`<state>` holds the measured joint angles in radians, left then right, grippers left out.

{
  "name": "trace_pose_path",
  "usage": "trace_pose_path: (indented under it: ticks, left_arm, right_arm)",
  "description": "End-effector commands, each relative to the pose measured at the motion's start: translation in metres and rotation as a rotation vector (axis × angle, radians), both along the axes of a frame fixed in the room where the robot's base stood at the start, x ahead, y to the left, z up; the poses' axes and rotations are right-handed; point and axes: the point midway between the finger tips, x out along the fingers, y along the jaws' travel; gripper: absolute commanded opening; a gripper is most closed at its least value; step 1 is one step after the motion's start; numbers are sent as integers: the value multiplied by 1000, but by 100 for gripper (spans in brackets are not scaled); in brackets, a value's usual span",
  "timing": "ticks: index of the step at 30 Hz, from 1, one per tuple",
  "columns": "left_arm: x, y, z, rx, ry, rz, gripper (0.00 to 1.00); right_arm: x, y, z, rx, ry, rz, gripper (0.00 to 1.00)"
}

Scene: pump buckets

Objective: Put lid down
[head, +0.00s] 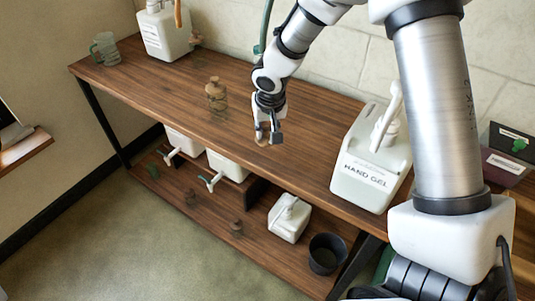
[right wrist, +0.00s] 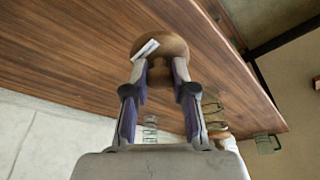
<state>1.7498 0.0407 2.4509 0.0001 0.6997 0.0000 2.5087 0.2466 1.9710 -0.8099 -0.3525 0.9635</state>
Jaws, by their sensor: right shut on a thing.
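My right gripper (head: 267,135) hangs low over the middle of the wooden table, pointing down. It is shut on the knob of a round brown wooden lid (head: 261,141). In the right wrist view the lid (right wrist: 170,45) shows between the fingertips, with a small white label-like strip on it. The lid is at or just above the tabletop; I cannot tell whether it touches. A brownish glass jar (head: 216,96) stands on the table to the left of the gripper, apart from it. My left gripper is not in view.
The long table (head: 300,160) has a white HAND GEL pump bucket (head: 365,170) at right. Another white bucket (head: 165,35) and a greenish glass mug (head: 105,48) stand at far left. The lower shelf holds white pump containers (head: 289,218) and a dark pot (head: 326,254).

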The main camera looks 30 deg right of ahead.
Motion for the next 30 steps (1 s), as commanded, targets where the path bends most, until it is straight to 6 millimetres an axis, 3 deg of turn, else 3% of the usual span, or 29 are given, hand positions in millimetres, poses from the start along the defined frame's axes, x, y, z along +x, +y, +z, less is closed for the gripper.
trace_pose_path:
  ticks: [1,9,22,23,24,25,30]
  left_arm:
    - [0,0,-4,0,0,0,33]
    - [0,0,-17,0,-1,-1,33]
    - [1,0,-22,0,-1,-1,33]
    - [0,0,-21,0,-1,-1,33]
    - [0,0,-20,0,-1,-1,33]
    - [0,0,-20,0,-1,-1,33]
    - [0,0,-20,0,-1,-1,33]
  right_arm:
    - [-1,0,-12,2,4,0,2]
    - [-1,0,-56,0,2,-2,2]
    - [0,0,-63,1,0,-4,2]
    - [0,0,-62,1,0,-4,33]
    - [0,0,-61,1,0,-4,47]
    - [0,0,-61,1,0,-4,51]
    - [0,0,-61,1,0,-4,51]
